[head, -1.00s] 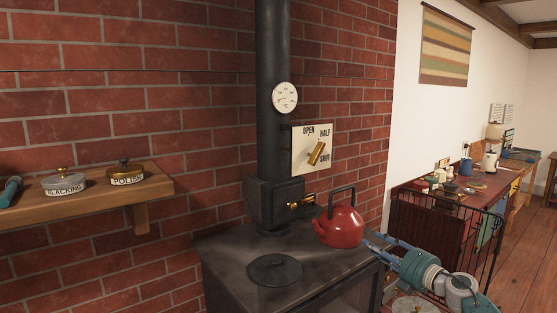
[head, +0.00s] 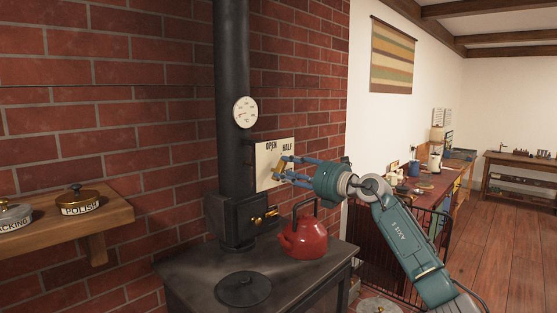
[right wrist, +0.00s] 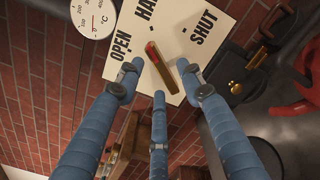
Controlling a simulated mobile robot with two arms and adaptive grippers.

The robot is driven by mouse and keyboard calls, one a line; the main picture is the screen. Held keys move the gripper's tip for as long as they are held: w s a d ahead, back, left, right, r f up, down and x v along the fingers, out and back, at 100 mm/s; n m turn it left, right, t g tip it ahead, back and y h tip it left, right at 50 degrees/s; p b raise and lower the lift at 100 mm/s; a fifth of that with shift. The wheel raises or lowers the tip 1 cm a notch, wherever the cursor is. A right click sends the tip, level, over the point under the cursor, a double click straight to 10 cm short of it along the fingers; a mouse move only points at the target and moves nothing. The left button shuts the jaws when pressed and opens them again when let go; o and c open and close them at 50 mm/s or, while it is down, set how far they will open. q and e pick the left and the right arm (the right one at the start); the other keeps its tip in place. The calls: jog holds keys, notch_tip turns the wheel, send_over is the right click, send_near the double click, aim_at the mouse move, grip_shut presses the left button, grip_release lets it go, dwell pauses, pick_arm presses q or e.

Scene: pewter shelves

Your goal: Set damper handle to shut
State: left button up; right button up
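The damper plate (head: 264,177) is a cream panel on the brick wall beside the stovepipe, lettered OPEN, HALF and SHUT. In the right wrist view its brass damper handle (right wrist: 163,72) has a red mark near one end, and that end points roughly toward HALF. My right gripper (head: 285,170) is at the plate, in front of the handle, and covers SHUT in the head view. In the right wrist view its blue fingers are spread, with the handle between their tips. The right finger is very close to the handle; I cannot tell whether it touches. My left gripper is not in view.
A red kettle (head: 303,239) stands on the black stove (head: 200,285) below my right arm. A round gauge (head: 245,112) is on the stovepipe (head: 232,60). A wooden shelf (head: 110,215) with lidded tins is at left. A black wire guard stands right of the stove.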

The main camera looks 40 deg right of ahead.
aim_at(282, 168)
jog(key=w+p, duration=0.1)
jog(key=w, duration=0.2)
jog(key=shift+w+a+r, duration=0.1)
jog(key=shift+r, duration=0.05)
jog(key=shift+w+a, duration=0.1)
jog(key=shift+w, duration=0.25)
jog(key=shift+c, duration=0.5)
grip_shut()
